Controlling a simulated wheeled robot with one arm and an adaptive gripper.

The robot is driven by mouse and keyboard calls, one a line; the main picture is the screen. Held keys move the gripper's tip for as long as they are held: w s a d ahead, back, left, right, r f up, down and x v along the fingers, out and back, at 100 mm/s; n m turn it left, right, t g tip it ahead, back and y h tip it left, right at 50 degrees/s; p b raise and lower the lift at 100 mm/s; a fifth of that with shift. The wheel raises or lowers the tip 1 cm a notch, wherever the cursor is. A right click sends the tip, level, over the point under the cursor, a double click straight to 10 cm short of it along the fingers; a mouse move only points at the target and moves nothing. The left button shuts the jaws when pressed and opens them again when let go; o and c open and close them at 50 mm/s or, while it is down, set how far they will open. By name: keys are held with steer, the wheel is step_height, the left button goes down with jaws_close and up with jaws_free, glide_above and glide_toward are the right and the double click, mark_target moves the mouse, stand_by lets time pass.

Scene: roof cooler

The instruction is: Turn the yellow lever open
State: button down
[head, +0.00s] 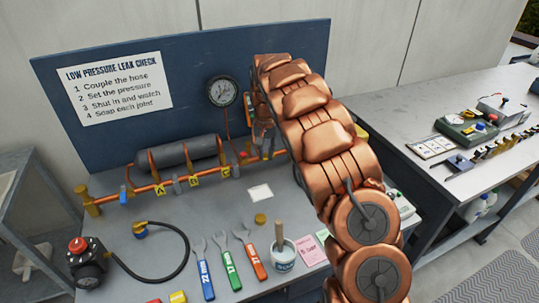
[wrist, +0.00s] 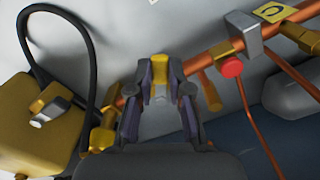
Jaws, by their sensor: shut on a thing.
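In the wrist view, my gripper (wrist: 158,72) has its two dark fingers closed around a yellow lever (wrist: 159,63) at the copper pipe (wrist: 205,64). Only the upper part of the lever shows between the fingers; the rest is hidden, so I cannot tell its angle. In the head view, my gripper (head: 264,136) is at the right end of the pipe (head: 140,189), in front of the blue board. My copper-coloured arm hides much of that area.
A gauge (head: 222,91) and a grey cylinder (head: 178,152) stand close left of my gripper. A red knob (wrist: 232,68) and a yellow box with a black hose (wrist: 84,22) flank it in the wrist view. Wrenches (head: 228,260) and a brush pot (head: 282,256) lie in front.

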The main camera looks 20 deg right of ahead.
steer(key=w+m, duration=0.1)
steer(key=m, duration=0.2)
steer(key=w+a+m+b, duration=0.1)
steer(key=m, duration=0.2)
steer(key=w+a+m, duration=0.1)
steer(key=m, duration=0.2)
steer(key=shift+a, duration=0.1)
steer(key=shift+w+m+b, duration=0.15)
steer(key=shift+w+m, duration=0.15)
steer(key=shift+m, duration=0.5)
steer(key=shift+w+m+b, duration=0.15)
steer(key=shift+w+m, duration=0.15)
steer(key=shift+m, duration=0.5)
steer(key=shift+r, duration=0.1)
steer(key=c, duration=1.1)
jaws_free()
